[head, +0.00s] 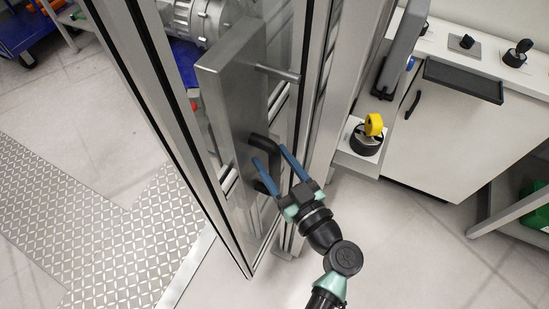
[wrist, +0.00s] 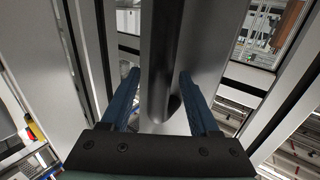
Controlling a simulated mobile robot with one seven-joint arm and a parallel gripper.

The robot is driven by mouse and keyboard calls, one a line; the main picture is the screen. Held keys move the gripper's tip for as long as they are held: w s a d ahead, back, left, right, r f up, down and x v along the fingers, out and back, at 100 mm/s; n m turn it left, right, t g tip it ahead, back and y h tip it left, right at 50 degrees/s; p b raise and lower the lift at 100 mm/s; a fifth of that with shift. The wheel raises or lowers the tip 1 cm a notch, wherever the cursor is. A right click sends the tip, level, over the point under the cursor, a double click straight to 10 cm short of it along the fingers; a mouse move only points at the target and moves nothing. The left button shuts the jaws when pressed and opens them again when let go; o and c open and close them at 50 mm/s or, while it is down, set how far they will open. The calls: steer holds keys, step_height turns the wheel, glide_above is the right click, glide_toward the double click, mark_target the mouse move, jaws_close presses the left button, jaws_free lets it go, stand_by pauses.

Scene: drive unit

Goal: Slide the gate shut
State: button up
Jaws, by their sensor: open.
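The gate is a metal-framed panel (head: 165,100) standing in the middle of the head view, with a broad grey plate (head: 232,85) on it. A black bow-shaped handle (head: 262,142) is fixed to the plate. My gripper (head: 272,157) is at this handle with its blue fingers apart. In the wrist view, the handle (wrist: 161,75) runs as a dark upright bar between the open fingers of my gripper (wrist: 158,88). I see a gap beside the finger on the right; contact on either side is unclear. The head view partly hides the handle's lower end behind the fingers.
A post (head: 335,90) stands right of the gate. Beside it are a yellow-and-black rotary switch (head: 369,135) and a white cabinet (head: 465,125). Patterned metal floor plates (head: 85,225) lie at the left. Machinery (head: 200,18) shows behind the gate.

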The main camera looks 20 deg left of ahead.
steer(key=shift+c, duration=0.2)
jaws_close()
stand_by(1.1)
